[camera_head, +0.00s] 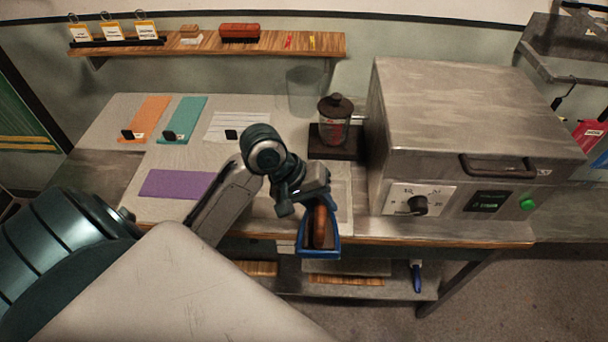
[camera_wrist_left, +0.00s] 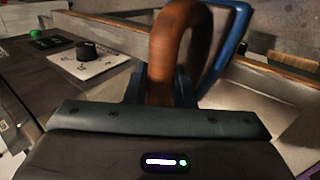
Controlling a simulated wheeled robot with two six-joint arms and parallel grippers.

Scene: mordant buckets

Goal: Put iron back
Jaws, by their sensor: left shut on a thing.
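My left gripper (camera_head: 308,190) is shut on the brown curved handle of a blue-rimmed bucket-like thing (camera_head: 304,250). It hangs at the table's front edge, left of the big grey machine. In the left wrist view the brown handle (camera_wrist_left: 165,50) rises from between the jaws, with the blue rim (camera_wrist_left: 232,48) beyond it. I cannot read any name on this thing, so I cannot tell whether it is the iron. My right gripper is not in view.
An orange mat (camera_head: 148,117), a teal mat (camera_head: 184,118), a white lined sheet (camera_head: 238,122) and a purple mat (camera_head: 178,184) lie on the table. A dark-lidded jar (camera_head: 335,118) stands beside the grey machine (camera_head: 470,110). A wooden wall shelf (camera_head: 200,44) holds tags and a red block.

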